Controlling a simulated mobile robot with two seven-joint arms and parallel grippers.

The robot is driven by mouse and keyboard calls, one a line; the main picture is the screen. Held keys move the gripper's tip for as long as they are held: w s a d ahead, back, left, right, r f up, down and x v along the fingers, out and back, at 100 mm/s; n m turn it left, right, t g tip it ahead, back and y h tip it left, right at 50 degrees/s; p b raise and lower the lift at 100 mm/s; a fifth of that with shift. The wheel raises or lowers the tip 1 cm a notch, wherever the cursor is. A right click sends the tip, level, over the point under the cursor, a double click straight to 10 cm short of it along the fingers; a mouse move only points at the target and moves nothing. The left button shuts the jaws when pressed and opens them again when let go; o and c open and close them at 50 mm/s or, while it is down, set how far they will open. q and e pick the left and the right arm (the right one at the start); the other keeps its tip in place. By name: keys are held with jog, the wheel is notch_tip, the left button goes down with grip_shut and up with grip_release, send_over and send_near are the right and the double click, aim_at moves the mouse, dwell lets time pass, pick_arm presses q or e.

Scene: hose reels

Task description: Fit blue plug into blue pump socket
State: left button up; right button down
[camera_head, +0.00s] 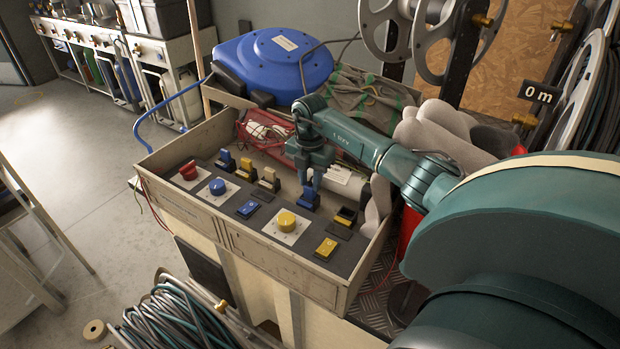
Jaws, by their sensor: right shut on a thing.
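My right gripper (311,178) points down over the control panel and is shut on a small blue plug (309,199). The plug is upright, low over the back right part of the panel, at a dark plate between a beige plug and a black-and-yellow piece. I cannot tell whether it is seated in a socket or just above one, as the fingers hide its upper part. A flat blue piece (248,209), perhaps a socket, lies in the front row between the blue and yellow knobs. My left gripper is not in view.
The panel sits in a beige walled box (287,272). Nearby stand a red knob (188,170), blue knob (218,187), yellow knob (287,222), another blue piece (225,160) and beige plugs (268,180). Grey rolls (433,129) and a blue reel (272,60) lie behind.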

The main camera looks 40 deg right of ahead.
aim_at(310, 185)
jog(key=shift+f, duration=0.15)
jog(key=c, duration=1.1)
grip_release()
jog(key=shift+c, duration=0.2)
notch_tip(310, 185, up, 12)
jog(key=shift+r, duration=0.2)
